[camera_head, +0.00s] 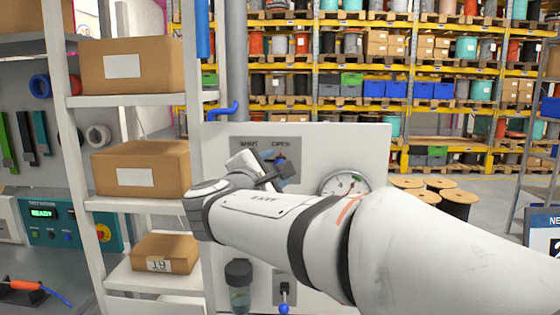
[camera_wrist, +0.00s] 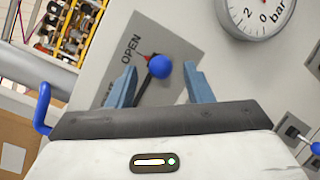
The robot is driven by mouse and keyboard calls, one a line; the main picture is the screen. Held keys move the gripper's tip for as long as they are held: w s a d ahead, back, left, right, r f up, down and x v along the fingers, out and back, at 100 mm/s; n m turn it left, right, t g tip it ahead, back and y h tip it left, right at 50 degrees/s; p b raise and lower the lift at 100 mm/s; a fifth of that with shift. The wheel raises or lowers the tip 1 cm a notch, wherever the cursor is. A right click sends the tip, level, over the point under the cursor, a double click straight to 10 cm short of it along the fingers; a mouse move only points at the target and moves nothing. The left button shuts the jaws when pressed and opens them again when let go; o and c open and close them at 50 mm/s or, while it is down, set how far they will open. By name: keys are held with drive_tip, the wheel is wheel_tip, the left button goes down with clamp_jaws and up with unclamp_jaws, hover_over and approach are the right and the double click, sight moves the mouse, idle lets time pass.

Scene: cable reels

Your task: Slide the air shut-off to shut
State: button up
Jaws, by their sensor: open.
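The air shut-off is a black lever with a round blue knob (camera_wrist: 159,67) on a grey plate (camera_wrist: 172,40) lettered SHUT and OPEN. In the wrist view the lever lies near the OPEN lettering, by a small red mark. My gripper (camera_wrist: 162,76) is open, with one blue finger on each side of the lever and knob and gaps showing. I cannot tell how deep the fingers reach. In the head view my gripper (camera_head: 275,174) is in front of the plate (camera_head: 262,146) and hides most of the lever.
A pressure gauge (camera_head: 345,186) is to the right of the plate on the white panel (camera_head: 330,140). A blue bent handle (camera_head: 222,110) sticks out at upper left. A small blue-tipped switch (camera_head: 284,296) is below. Shelves with cardboard boxes (camera_head: 142,168) stand left.

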drive_tip(key=shift+x, duration=0.85)
drive_tip(key=shift+c, duration=0.5)
clamp_jaws()
